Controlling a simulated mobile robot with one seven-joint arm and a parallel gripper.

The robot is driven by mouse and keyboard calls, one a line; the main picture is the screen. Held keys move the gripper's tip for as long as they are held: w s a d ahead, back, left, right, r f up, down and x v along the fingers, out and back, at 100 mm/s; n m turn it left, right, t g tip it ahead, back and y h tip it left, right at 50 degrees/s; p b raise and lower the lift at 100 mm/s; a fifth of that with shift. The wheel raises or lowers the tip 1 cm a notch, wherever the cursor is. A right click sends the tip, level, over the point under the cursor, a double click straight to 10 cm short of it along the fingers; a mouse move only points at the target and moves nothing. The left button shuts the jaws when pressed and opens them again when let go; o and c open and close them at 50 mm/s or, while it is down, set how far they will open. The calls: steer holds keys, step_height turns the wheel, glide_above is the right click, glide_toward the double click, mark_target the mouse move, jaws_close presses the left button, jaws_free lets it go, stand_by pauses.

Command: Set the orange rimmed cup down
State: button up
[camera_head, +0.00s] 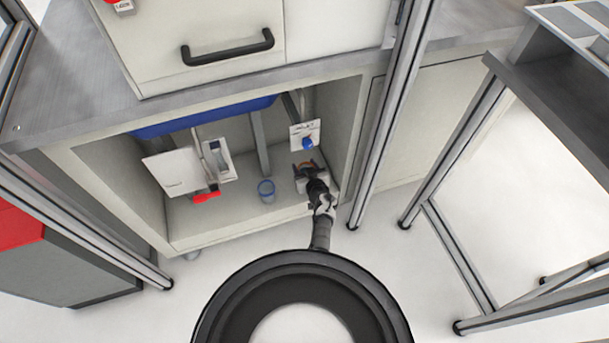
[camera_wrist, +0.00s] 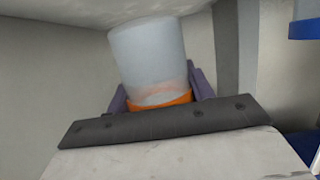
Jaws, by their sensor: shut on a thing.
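The orange rimmed cup (camera_wrist: 147,55) is a pale, translucent cylinder with an orange band in the wrist view. That view seems upside down, so the orange rim (camera_wrist: 162,102) is at the cup's top. My gripper (camera_wrist: 160,92) is shut on the cup near its rim, one dark finger on each side. In the head view my gripper (camera_head: 309,172) reaches into the open lower cabinet bay, at its right side. There the cup is mostly hidden by the gripper. The cup's base is close to the cabinet floor (camera_head: 225,217); I cannot tell whether it touches.
A blue cup (camera_head: 266,191) stands on the cabinet floor left of my gripper. A white panel with a blue knob (camera_head: 307,142) is just behind. White panels (camera_head: 175,172) and a red handle (camera_head: 207,196) are at left. The cabinet's right wall and a metal post (camera_head: 385,125) are close by.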

step_height(320, 180, down, 4)
steer(key=shift+r+b, duration=0.25)
steer(key=shift+b, duration=0.9)
steer(key=shift+r, duration=0.15)
steer(key=o, duration=0.6)
steer(key=shift+f, duration=0.25)
steer(key=o, duration=0.4)
steer(key=shift+o, duration=0.2)
steer(key=shift+r, duration=0.1)
